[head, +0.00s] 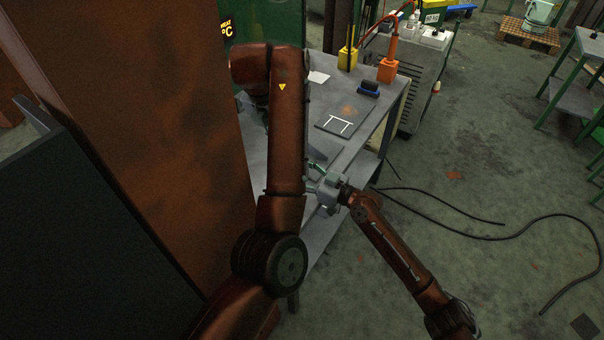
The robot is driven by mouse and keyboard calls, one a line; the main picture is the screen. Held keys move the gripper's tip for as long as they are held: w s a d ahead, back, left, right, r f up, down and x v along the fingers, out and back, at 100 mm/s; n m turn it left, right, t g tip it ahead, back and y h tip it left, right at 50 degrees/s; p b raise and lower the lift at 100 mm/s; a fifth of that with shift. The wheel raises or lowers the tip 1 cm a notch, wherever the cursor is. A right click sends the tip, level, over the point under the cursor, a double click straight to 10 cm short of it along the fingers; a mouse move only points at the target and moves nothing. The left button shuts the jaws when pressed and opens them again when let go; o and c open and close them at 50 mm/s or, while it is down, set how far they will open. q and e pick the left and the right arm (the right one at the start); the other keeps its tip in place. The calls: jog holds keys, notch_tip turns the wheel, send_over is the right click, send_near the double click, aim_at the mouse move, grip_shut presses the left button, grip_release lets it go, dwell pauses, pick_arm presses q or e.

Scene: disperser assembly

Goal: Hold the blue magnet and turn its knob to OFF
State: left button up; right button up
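The blue magnet (368,88) is a small block with dark and blue parts. It lies on the grey table near the right edge, behind a dark plate. Its knob and any OFF mark are too small to read. My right gripper (312,176) is low at the table's near right side, well apart from the magnet. Its fingers look spread with nothing between them, though my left arm partly covers them. My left arm rises through the middle of the view and bends left at the top. My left gripper is hidden behind it.
A dark plate with white markings (347,120) lies on the table (345,160). A yellow block (347,58) and an orange block (387,70) stand at the back. A rusty column (150,130) fills the left. Black cable (480,235) lies on the floor.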

jog(key=shift+w+a, duration=0.3)
jog(key=shift+a, duration=0.1)
grip_shut()
dwell(0.6)
dwell(0.8)
dwell(0.5)
